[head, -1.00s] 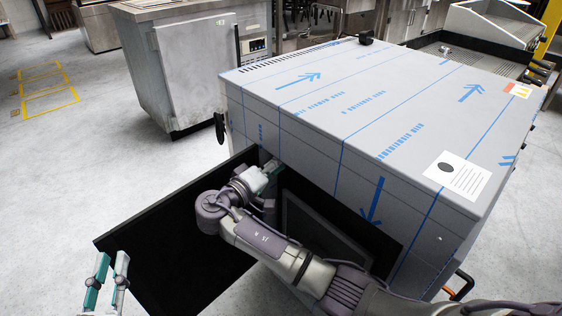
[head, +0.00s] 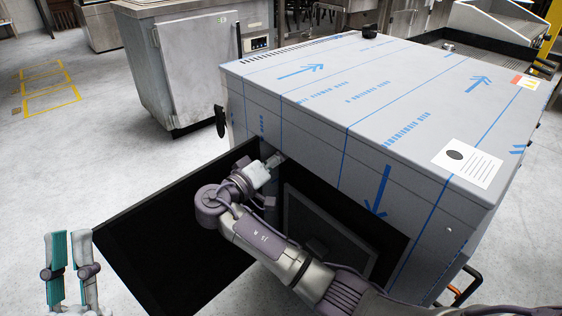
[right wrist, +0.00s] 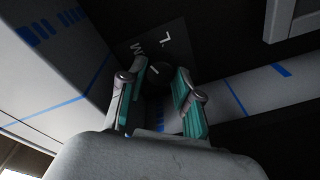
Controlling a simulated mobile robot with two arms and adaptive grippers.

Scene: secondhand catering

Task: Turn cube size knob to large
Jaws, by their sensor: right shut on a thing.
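The cube size knob (right wrist: 159,74) is a small dark round knob on a dark label plate (right wrist: 172,42) in the right wrist view. The letters L and M show on the plate; the knob's pointer is too dark to read. My right gripper (right wrist: 157,84) has its two teal-padded fingers on either side of the knob, shut on it. In the head view my right gripper (head: 274,161) reaches into the front of the large film-wrapped steel machine (head: 330,95), and the knob is hidden there. My left gripper (head: 70,236) is open and empty at the lower left.
A black open door panel (head: 165,235) stands out from the machine's front, left of my right arm. A dark recess (head: 330,225) lies under the machine's top. A steel cabinet (head: 190,70) stands behind. The floor at left is clear.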

